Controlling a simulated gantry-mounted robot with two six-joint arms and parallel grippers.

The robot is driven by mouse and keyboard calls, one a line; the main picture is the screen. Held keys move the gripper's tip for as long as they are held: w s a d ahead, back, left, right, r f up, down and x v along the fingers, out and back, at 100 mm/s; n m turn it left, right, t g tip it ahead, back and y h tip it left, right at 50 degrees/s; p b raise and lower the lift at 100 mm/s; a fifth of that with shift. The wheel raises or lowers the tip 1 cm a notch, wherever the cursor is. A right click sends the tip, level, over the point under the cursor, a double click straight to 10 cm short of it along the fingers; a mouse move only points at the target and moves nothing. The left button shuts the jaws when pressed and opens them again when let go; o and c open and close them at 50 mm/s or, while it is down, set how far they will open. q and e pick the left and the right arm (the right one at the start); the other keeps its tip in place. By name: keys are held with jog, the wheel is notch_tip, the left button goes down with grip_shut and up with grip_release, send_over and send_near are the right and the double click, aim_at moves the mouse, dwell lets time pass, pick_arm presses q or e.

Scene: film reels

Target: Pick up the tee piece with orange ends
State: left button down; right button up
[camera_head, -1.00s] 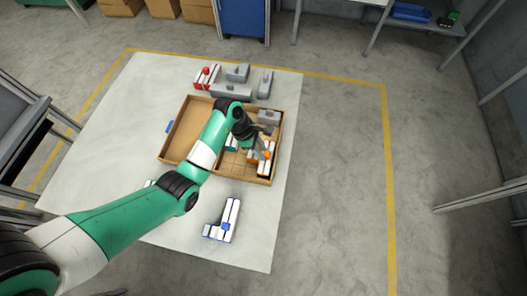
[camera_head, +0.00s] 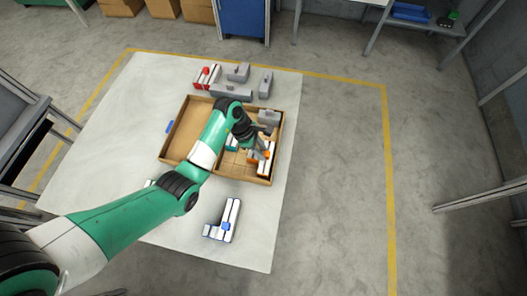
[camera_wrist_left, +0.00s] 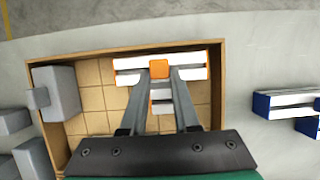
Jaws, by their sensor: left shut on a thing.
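The tee piece with orange ends (camera_head: 264,166) lies in the right compartment of the open cardboard box. In the left wrist view the tee (camera_wrist_left: 190,74) shows a white crossbar with orange ends, an orange block in its middle and a white stem towards me. My left gripper (camera_head: 261,148) reaches down into the box from above. Its two fingers (camera_wrist_left: 159,71) are shut on the orange block from both sides. The tee appears to be still down in the box, near its wall. My right gripper is not in view.
The cardboard box (camera_head: 183,160) has an empty left compartment and a divided right one with a grey piece (camera_head: 268,117). Grey pieces (camera_head: 231,92) and a red-ended piece (camera_head: 203,77) stand behind it. A blue-ended piece (camera_head: 229,222) lies in front, on the pale mat.

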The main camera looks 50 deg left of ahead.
pick_arm(q)
jog(key=shift+r, duration=0.1)
jog(key=shift+r+p, duration=0.35)
jog(key=shift+r, duration=0.2)
notch_tip(320, 180, up, 3)
jog(key=shift+d+f+p, duration=0.1)
jog(key=shift+f+p, duration=0.05)
jog(key=shift+p, duration=0.5)
jog(key=s+d+r+p, duration=0.7)
jog(key=s+r+p, duration=0.1)
jog(key=s, duration=0.3)
jog(key=shift+s+d+r, duration=0.2)
jog(key=shift+s+r, duration=0.2)
jog(key=shift+r, duration=0.15)
